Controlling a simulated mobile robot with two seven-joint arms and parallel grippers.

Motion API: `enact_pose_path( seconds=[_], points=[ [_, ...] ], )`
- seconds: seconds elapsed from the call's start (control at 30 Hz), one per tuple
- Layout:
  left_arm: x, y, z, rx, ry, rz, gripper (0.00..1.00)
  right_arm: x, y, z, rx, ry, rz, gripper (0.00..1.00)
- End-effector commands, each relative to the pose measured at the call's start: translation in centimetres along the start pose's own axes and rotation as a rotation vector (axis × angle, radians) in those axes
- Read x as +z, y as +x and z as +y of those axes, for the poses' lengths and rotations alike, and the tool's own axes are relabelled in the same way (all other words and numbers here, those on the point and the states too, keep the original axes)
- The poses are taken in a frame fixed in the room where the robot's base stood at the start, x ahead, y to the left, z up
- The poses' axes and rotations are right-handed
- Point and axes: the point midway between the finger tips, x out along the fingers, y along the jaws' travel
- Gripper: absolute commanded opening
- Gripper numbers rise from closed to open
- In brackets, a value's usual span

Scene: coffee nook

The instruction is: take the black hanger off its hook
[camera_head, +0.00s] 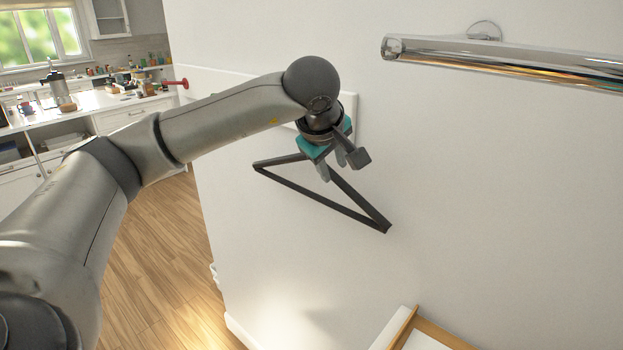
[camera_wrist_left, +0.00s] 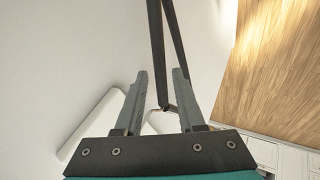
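The black hanger (camera_head: 320,196) is a thin triangular frame hanging against the white wall in the head view. Its top corner is hidden behind my left gripper (camera_head: 331,169). In the left wrist view the hanger (camera_wrist_left: 156,30) narrows to a corner lying in the gap between the two fingers of the left gripper (camera_wrist_left: 160,78). The fingers stand apart, with space on both sides of the hanger. The hook is mostly hidden; a small bit of metal shows near that corner, too small to make out. My right gripper is in neither view.
A white rail (camera_head: 348,104) runs along the wall behind the gripper. A shiny metal tube (camera_head: 500,62) is mounted at the upper right. A wood-edged white object (camera_head: 404,326) lies at the bottom. A kitchen counter (camera_head: 120,99) stands at the back left, beyond open wooden floor (camera_head: 160,270).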

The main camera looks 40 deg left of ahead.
Motion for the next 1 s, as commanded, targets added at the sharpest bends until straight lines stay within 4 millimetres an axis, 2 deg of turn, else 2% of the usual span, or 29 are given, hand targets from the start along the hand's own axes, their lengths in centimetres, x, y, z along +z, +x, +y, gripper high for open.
enact_pose_path(
  seconds=[0.23,0.5,0.77,0.83,1.0],
  points=[
    [0.0,1.9,0.0,-0.004,0.000,-0.001,0.38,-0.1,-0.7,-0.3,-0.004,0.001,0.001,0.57],
    [0.0,5.6,0.0,-0.002,-0.001,-0.001,0.38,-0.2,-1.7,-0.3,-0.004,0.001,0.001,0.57],
    [0.1,6.0,0.0,-0.001,-0.001,-0.001,0.38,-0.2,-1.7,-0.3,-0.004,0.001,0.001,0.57],
    [0.1,6.0,0.0,-0.001,-0.001,-0.001,0.34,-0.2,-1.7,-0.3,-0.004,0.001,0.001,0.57],
    [0.1,6.0,0.0,-0.001,-0.001,-0.001,0.15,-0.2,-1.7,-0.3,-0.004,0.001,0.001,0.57]
  ],
)
